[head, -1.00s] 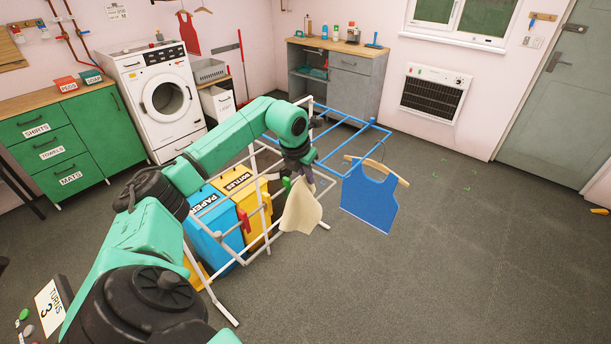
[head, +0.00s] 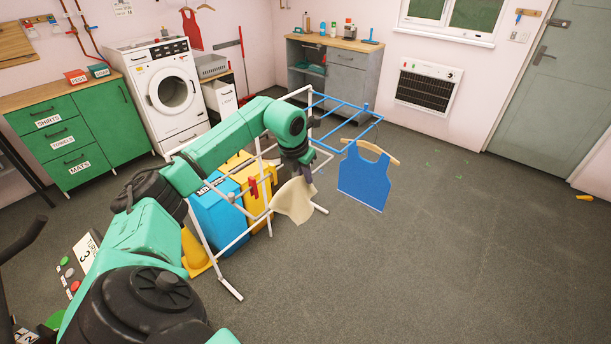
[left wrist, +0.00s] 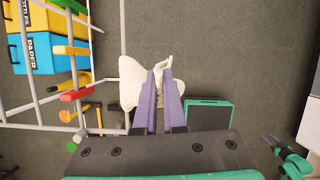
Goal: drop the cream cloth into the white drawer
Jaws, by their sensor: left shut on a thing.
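My left gripper (head: 291,180) is shut on the cream cloth (head: 293,203), which hangs below it beside the white bars of a drying rack. In the left wrist view the purple fingers (left wrist: 161,72) meet at the cloth (left wrist: 131,84), which bunches at their tips and spreads left. I cannot tell whether the cloth touches the rack. A white drawer unit (head: 226,99) with a small label stands at the back, right of the washing machine. It looks shut, and the label is too small to read.
The drying rack (head: 331,208) stands around blue (head: 218,215) and yellow (head: 259,199) bins. A blue apron (head: 364,182) hangs at its right end. A yellow cone (head: 194,251) stands left of the rack.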

